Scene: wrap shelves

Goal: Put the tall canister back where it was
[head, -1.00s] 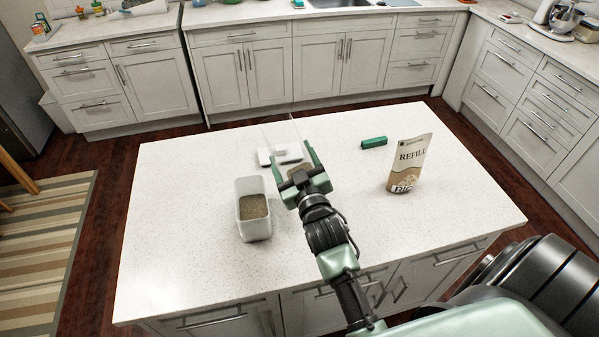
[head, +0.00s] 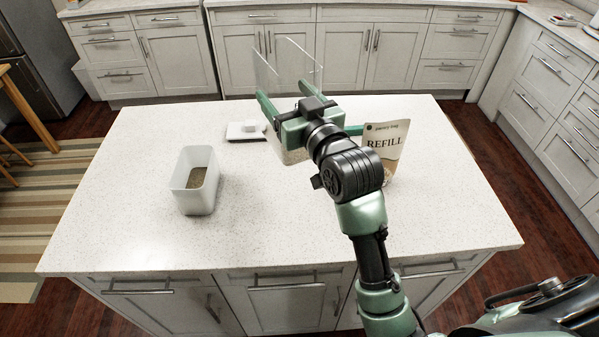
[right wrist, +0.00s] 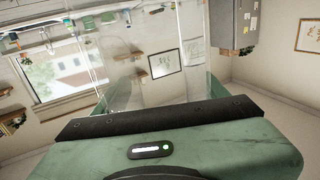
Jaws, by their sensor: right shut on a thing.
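The tall canister (head: 286,62) is clear, with a pale, grainy fill (head: 291,157) showing low behind the gripper. My right gripper (head: 284,90) is shut on it over the island. Its lower part is partly hidden by the gripper, so I cannot tell whether it touches the counter. Its clear walls also show in the right wrist view (right wrist: 150,62), between the green fingers. My left gripper is not in view.
On the island counter (head: 120,225) stand an open white container (head: 196,205) of grain, a white lid (head: 240,134) and a refill pouch (head: 388,143). A green block (head: 353,130) lies partly hidden behind my arm. The front left counter is clear.

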